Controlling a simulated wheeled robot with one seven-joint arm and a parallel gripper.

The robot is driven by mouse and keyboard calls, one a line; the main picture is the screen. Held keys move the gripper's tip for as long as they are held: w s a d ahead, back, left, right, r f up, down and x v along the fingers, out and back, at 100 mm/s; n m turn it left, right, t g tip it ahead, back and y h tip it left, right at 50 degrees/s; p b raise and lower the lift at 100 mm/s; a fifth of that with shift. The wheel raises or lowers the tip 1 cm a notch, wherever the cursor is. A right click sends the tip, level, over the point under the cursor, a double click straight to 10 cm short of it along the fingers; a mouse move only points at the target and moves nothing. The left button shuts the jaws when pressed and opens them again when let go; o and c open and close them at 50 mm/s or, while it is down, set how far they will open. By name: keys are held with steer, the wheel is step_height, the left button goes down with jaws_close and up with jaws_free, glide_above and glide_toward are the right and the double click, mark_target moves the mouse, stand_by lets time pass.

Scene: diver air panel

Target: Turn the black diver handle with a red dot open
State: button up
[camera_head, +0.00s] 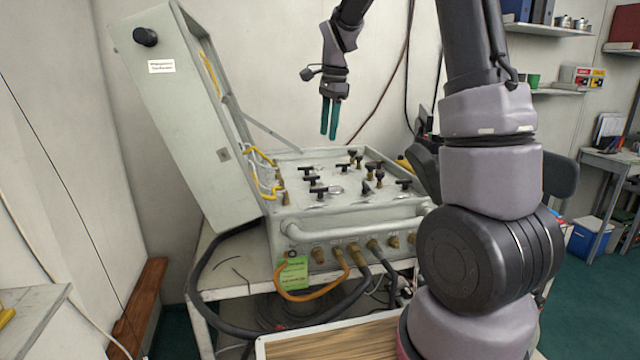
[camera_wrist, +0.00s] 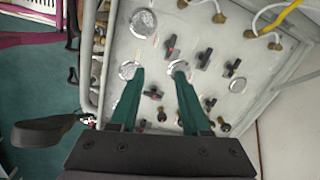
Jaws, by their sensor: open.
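The diver air panel (camera_head: 340,205) is a grey case with its lid raised. Several black handles stand on its top face, including one at the left (camera_head: 308,168) and one at the right (camera_head: 404,183). In the wrist view, small reddish marks show on a black handle (camera_wrist: 171,48) between and beyond the fingertips and on another (camera_wrist: 153,92) between the fingers. I cannot tell which is the diver handle. My gripper (camera_head: 330,122) hangs above the back of the panel, fingers down, apart from it. Its teal fingers (camera_wrist: 158,70) are open and empty; they hide part of the panel.
The raised lid (camera_head: 185,115) stands at the panel's left. A rail (camera_head: 350,230) runs along its front, above hose fittings and a green tag (camera_head: 291,274). Yellow hoses (camera_head: 262,180) curve at the left edge. Round gauges (camera_wrist: 143,23) lie among the handles. Free air surrounds my gripper.

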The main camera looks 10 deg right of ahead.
mark_target(319, 193)
steer(key=w+f+m, duration=0.1)
steer(key=f, duration=0.5)
steer(key=w+f, duration=0.2)
steer(key=f, duration=0.4)
steer(key=w+a+f+m+g, duration=0.1)
steer(key=w+f, duration=0.1)
steer(key=f, duration=0.4)
steer(key=shift+w+m+h, duration=0.15)
steer(key=shift+m+h, duration=0.15)
steer(key=shift+h, duration=0.1)
steer(key=shift+r, duration=0.1)
jaws_close()
